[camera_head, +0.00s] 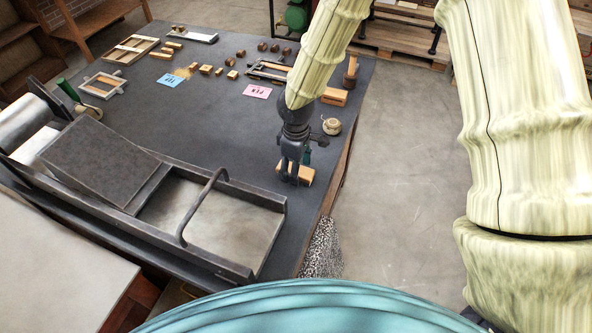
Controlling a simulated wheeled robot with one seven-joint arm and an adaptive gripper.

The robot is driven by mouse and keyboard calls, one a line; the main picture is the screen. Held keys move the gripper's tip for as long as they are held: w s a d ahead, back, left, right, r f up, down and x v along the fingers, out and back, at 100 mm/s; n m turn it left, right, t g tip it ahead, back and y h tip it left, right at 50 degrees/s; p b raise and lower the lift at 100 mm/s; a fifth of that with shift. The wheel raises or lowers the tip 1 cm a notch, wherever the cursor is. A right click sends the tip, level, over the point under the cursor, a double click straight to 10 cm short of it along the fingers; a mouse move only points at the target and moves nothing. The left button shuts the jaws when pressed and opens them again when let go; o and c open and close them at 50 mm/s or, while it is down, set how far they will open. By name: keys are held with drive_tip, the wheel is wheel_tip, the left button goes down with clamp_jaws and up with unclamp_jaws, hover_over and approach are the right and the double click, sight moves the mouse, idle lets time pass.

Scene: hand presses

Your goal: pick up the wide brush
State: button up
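My gripper (290,173) points down at the right edge of the dark table. Its dark fingers reach a light wooden piece (306,175), which may be the wide brush. The fingers hide part of this piece, and no bristles can be made out. A small dark green part (307,156) shows just behind the fingers; I cannot tell what it belongs to. I cannot tell whether the fingers grip the wooden piece or only stand over it. The piece looks to be at table height.
A hand press (232,262) with a raised bar handle fills the table's front left. A round cream ball-like item (331,126) and an upright wooden-handled tool (350,75) stand behind my gripper. Blue (171,79) and pink (257,91) cards lie farther back among small wooden blocks.

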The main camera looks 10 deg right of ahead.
drive_tip(key=shift+f, duration=0.7)
drive_tip(key=c, duration=1.1)
drive_tip(key=shift+c, duration=0.4)
drive_tip(key=shift+r, duration=0.1)
drive_tip(key=shift+r+b, duration=1.4)
drive_tip(key=shift+r, duration=3.5)
